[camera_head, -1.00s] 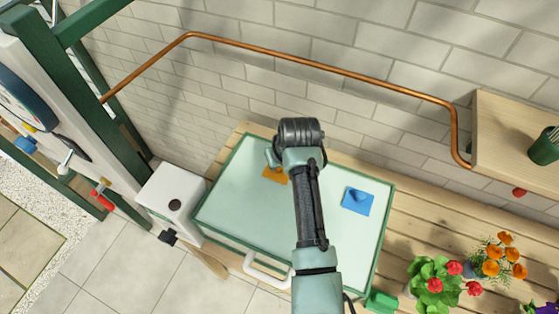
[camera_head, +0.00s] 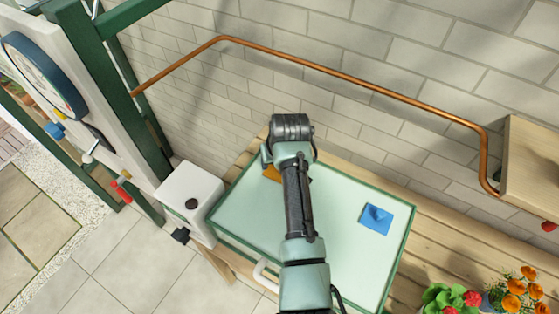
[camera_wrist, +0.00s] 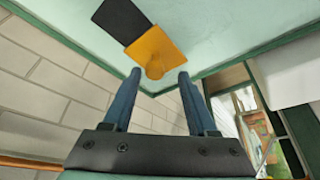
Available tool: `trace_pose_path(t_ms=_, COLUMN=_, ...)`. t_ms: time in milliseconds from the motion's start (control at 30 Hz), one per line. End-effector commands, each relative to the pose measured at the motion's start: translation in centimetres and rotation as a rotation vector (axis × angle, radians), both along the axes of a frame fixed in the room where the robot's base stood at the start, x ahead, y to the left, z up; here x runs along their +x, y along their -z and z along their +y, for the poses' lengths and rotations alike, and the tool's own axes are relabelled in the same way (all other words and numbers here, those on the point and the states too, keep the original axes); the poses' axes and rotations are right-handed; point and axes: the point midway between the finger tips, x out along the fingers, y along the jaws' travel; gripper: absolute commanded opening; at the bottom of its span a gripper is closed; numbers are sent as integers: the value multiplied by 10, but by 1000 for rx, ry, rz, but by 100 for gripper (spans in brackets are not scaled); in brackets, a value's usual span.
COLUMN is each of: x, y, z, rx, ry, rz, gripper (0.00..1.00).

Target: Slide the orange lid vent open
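The orange lid vent (camera_wrist: 160,52) is a flat square plate with a round knob on the pale lid (camera_wrist: 210,25). In the wrist view a dark square patch (camera_wrist: 121,20) lies against one side of it. My gripper (camera_wrist: 160,75) is open, its two blue fingertips on either side of the knob with visible gaps. I cannot tell whether either finger touches it. In the head view only part of the orange vent (camera_head: 272,173) shows beside my wrist, which hides the rest and the fingertips. A blue vent (camera_head: 375,217) lies on the lid's right part.
The green-framed lid (camera_head: 340,255) rests on a wooden slatted bench (camera_head: 435,255) against a brick wall. A copper pipe (camera_head: 350,78) runs along the wall. A white box (camera_head: 190,197) stands at the lid's left, and potted flowers (camera_head: 515,287) at the right.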

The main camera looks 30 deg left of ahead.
Motion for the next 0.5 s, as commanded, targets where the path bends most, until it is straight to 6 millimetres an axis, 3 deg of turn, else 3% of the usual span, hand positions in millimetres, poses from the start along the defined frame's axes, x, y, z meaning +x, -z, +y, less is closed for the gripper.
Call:
trace_pose_path(t_ms=333, x=0, y=-2, z=-3, rx=-3, ry=4, rz=2, gripper=59)
trace_pose_path(t_ms=500, x=-4, y=-18, z=-8, rx=-2, ry=4, rz=-2, gripper=59)
